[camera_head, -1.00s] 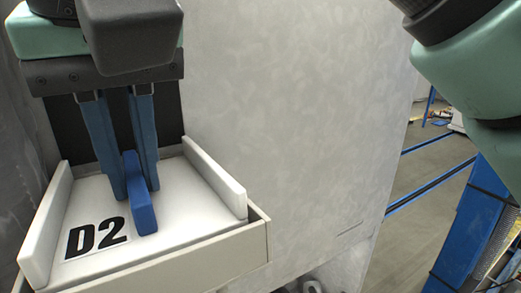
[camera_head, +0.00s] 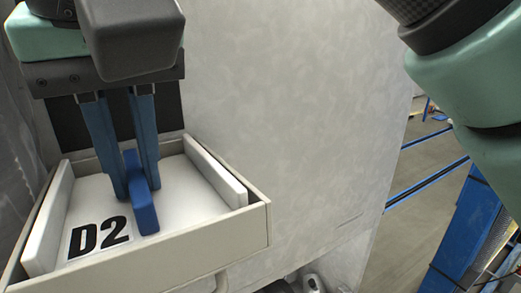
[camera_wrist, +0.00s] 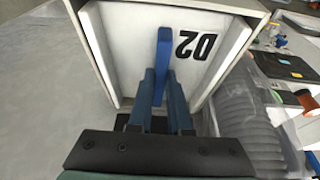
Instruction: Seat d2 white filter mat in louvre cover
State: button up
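The white filter mat (camera_head: 185,208) carries a black D2 label, raised side strips and an upright blue grip tab (camera_head: 141,198). It also shows in the wrist view (camera_wrist: 133,45). My gripper (camera_head: 133,190) reaches down from above, its two blue fingers closed on either side of the tab; the wrist view shows the same hold (camera_wrist: 161,92). The mat lies inside the beige louvre cover (camera_head: 200,258), below its rim at the front and right. The cover rim also shows in the wrist view (camera_wrist: 235,5). The mat's underside and any bottom contact are hidden.
A large grey panel (camera_head: 290,110) stands behind and right of the cover. Blue rails (camera_head: 430,180) and a blue post (camera_head: 470,225) are farther right. The wrist view shows a grey ribbed object (camera_wrist: 245,115) close beside the cover.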

jog(key=o, duration=0.5)
jog(key=shift+r, duration=0.15)
jog(key=p+v, duration=0.2)
jog(key=v, duration=0.5)
jog(key=shift+s+r, duration=0.1)
